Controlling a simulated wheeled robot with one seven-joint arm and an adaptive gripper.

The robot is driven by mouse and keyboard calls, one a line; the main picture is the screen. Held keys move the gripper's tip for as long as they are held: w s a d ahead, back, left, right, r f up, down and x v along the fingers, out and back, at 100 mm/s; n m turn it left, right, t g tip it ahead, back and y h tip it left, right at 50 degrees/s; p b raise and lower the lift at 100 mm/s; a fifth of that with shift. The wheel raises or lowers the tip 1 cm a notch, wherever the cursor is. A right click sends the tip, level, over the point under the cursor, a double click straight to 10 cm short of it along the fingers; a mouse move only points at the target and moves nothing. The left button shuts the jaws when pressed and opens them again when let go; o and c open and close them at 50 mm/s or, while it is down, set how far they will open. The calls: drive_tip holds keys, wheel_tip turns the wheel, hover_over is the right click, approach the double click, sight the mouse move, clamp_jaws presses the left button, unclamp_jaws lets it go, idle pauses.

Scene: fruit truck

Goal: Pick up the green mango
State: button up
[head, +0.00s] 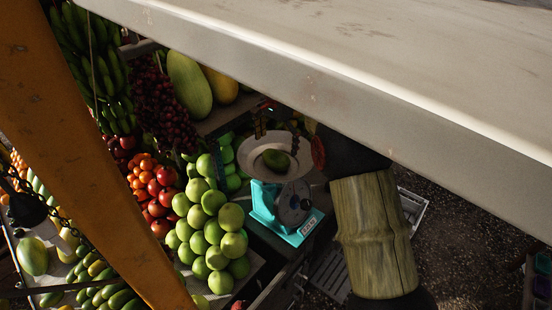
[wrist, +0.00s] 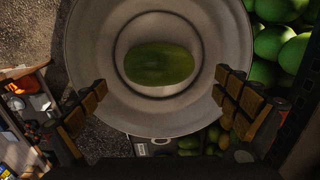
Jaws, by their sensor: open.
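The green mango (wrist: 160,63) lies in the round metal pan (wrist: 225,40) in the wrist view, near the pan's middle. In the head view, the mango (head: 276,159) rests in the pale pan (head: 252,165) on top of a turquoise scale (head: 265,203). My gripper (wrist: 160,82) is open in the wrist view, with one finger on each side and the mango between and beyond them. Nothing is held. In the head view, the dark fingertips (head: 276,137) show at the pan's far side, above the mango. The exact height gap cannot be told.
A pile of green apples (head: 212,235) stands left of the scale. Green fruit (wrist: 275,45) lies right of the pan in the wrist view. A large pale canopy panel (head: 350,70) and a yellow beam (head: 75,150) cover parts of the head view.

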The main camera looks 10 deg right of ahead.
sight(276, 153)
wheel_tip(276, 153, down, 4)
drive_tip(key=shift+s+a+f+p, duration=0.1)
drive_tip(key=shift+a+p, duration=0.05)
drive_tip(key=shift+p, duration=0.25)
drive_tip(key=shift+c, duration=0.7)
drive_tip(key=c, duration=0.7)
